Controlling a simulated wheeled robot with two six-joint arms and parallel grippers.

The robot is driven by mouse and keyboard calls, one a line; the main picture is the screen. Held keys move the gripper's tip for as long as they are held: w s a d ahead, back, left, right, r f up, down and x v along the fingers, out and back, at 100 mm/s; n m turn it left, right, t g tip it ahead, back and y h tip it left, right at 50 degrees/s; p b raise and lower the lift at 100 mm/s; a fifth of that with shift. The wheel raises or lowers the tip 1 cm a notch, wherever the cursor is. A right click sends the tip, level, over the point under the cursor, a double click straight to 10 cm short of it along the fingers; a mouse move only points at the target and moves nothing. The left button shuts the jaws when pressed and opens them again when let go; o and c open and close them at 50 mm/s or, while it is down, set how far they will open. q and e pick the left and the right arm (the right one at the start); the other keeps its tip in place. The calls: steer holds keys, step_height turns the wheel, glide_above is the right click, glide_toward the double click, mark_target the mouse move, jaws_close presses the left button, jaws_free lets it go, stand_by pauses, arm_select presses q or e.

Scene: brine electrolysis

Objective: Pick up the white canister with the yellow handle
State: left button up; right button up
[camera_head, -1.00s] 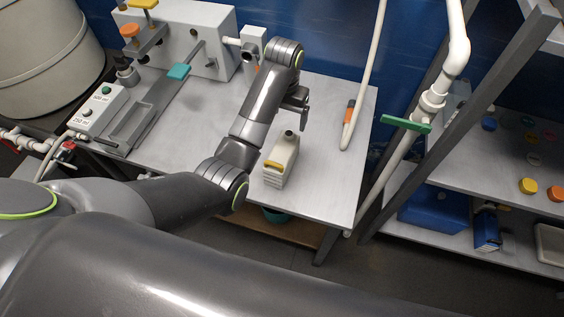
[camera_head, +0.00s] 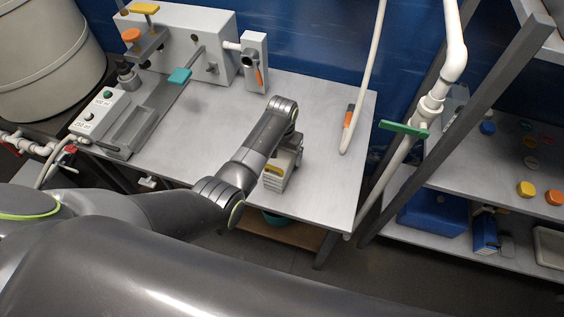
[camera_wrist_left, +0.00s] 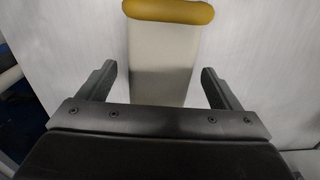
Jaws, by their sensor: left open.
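The white canister (camera_head: 274,182) with the yellow handle stands upright on the grey table (camera_head: 325,185), near its front edge. In the left wrist view the canister (camera_wrist_left: 160,60) lies between the two fingers of my left gripper (camera_wrist_left: 158,80), with the yellow handle (camera_wrist_left: 168,12) at the top of the picture. The fingers are open, with a gap on each side of the canister. My right gripper is not in view.
A hose with an orange-marked end (camera_head: 347,130) hangs over the table's right side. A white apparatus (camera_head: 185,45) with a teal handle (camera_head: 180,76) stands at the back left. A shelf rack (camera_head: 475,180) is at the right. The table's middle is clear.

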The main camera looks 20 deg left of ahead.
arm_select(q)
steer(key=shift+f, duration=0.5)
steer(key=c, duration=1.4)
steer(key=shift+r, duration=0.1)
steer(key=shift+c, duration=0.4)
steer(key=shift+w+r, duration=0.1)
